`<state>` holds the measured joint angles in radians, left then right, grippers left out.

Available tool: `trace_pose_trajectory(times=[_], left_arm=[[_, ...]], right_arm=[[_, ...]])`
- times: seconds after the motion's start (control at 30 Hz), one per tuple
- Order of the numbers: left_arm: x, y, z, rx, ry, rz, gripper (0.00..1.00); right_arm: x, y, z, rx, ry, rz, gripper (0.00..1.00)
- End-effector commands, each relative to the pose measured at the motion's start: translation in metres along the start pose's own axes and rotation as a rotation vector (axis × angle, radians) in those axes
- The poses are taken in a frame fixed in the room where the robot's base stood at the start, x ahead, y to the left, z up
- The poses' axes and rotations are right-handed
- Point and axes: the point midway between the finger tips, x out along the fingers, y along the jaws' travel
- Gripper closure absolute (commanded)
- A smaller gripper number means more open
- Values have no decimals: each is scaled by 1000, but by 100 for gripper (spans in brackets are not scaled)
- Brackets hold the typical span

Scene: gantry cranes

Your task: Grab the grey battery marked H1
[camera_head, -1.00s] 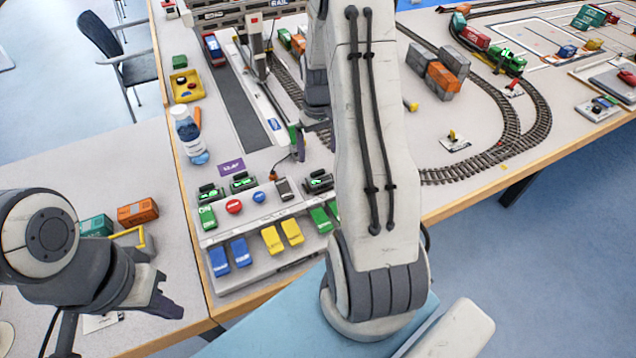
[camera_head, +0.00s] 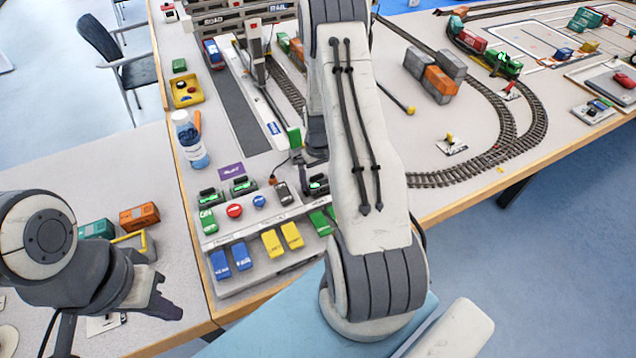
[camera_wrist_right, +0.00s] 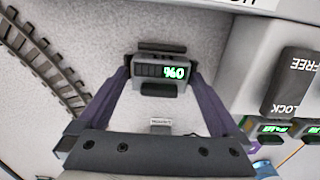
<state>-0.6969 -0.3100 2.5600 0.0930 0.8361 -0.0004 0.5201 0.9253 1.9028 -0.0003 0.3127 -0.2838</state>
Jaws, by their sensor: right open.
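A small dark grey device (camera_wrist_right: 162,72) with a green "0%" readout, upside down, lies between the fingers of my right gripper (camera_wrist_right: 160,78) in the right wrist view. A similar dark unit with a green display (camera_head: 317,184) stands at the right end of the console in the head view, beside my right arm. I cannot read an H1 mark anywhere, nor tell a grey battery apart from the device. My left gripper (camera_head: 162,298) is over the left table, away from the console; its jaw state is unclear.
A dark FREE/LOCK lever (camera_wrist_right: 290,82) stands just right of the gripper. Blue (camera_head: 231,259), yellow (camera_head: 281,240) and green blocks line the console (camera_head: 262,274). A bottle (camera_head: 189,140) stands behind left. Curved track (camera_head: 525,125) and stacked containers (camera_head: 440,80) lie right.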

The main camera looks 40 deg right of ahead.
Motion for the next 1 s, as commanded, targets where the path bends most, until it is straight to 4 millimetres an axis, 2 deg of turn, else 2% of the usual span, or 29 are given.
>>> trace_pose_trajectory(times=[0.1, 0.27, 0.3, 0.33, 0.53, 0.67, 1.0], left_arm=[[0, 0, 0, 0, 0, 0, 100], [0, 0, 0, 0, 0, 0, 100], [0, 0, 0, 0, 0, 0, 100], [0, 0, 0, 0, 0, 0, 100], [0, 0, 0, 0, 0, 0, 100], [2, 0, 0, 0, 0, 0, 100], [10, -1, 1, 0, 0, 0, 100]], right_arm=[[0, 0, 0, 0, 0, 0, 0], [0, 0, 0, 0, 0, 0, 61], [0, 0, 0, 0, 0, 0, 76], [-1, 0, 0, 0, 0, 0, 81], [-1, 0, 0, 0, 0, 0, 81], [-11, 0, -1, 0, 3, 1, 81], [-77, 0, -1, 0, 5, 1, 81]])
